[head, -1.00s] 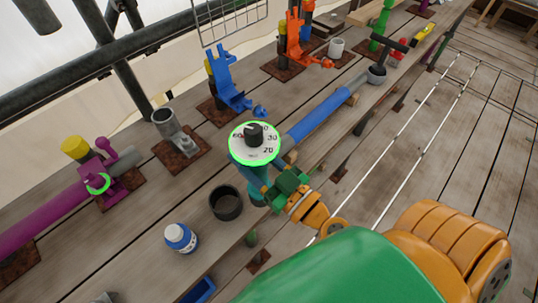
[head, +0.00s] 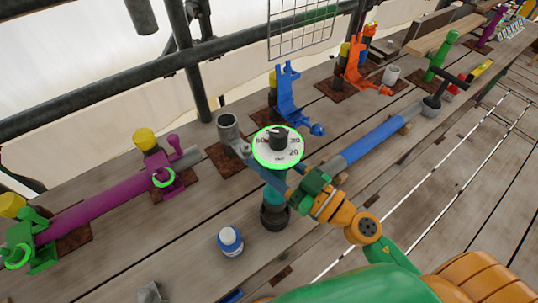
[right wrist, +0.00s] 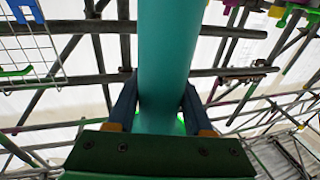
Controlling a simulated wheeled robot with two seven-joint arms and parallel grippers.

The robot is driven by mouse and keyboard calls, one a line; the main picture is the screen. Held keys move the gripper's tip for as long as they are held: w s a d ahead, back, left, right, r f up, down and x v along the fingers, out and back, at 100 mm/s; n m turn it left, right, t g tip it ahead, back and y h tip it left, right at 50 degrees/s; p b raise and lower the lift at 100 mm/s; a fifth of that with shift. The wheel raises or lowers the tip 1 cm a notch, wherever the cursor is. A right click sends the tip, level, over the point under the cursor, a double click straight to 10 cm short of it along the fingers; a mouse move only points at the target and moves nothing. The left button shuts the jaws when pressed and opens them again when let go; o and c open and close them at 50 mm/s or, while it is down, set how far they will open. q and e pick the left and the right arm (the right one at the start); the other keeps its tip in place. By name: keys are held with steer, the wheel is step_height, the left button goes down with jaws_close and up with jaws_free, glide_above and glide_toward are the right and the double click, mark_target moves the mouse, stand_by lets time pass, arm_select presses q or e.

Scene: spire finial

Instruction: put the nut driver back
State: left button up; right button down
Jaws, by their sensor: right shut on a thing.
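The nut driver has a teal body (head: 274,195) and a white, green-rimmed dial (head: 278,148) with a black knob on top. My right gripper (head: 287,188) is shut on its body and holds it roughly upright. In the right wrist view the teal body (right wrist: 168,60) runs between the two dark fingers of the gripper (right wrist: 160,110). A dark round cup (head: 274,218) on the planks is directly under the driver. The driver's lower end meets the cup's mouth in the picture; I cannot tell how deep it sits. My left gripper is out of view.
A grey angled tube (head: 230,130) and a blue clamp (head: 288,100) stand behind. A blue pipe (head: 375,140) lies to the right, a purple pipe (head: 100,205) to the left.

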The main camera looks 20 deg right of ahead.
mark_target(286, 201)
steer(key=f+b, duration=0.2)
steer(key=f, duration=0.1)
steer(key=shift+d+f, duration=0.2)
steer(key=shift+a+f+b, duration=0.1)
steer(key=shift+f+b, duration=2.75)
steer(key=shift+f, duration=0.45)
jaws_free()
steer(key=shift+s, duration=0.1)
steer(key=shift+f, duration=0.15)
steer(key=shift+f+b, duration=0.4)
steer(key=shift+f, duration=0.15)
steer(key=shift+b+v, duration=0.7)
steer(key=shift+v, duration=3.8)
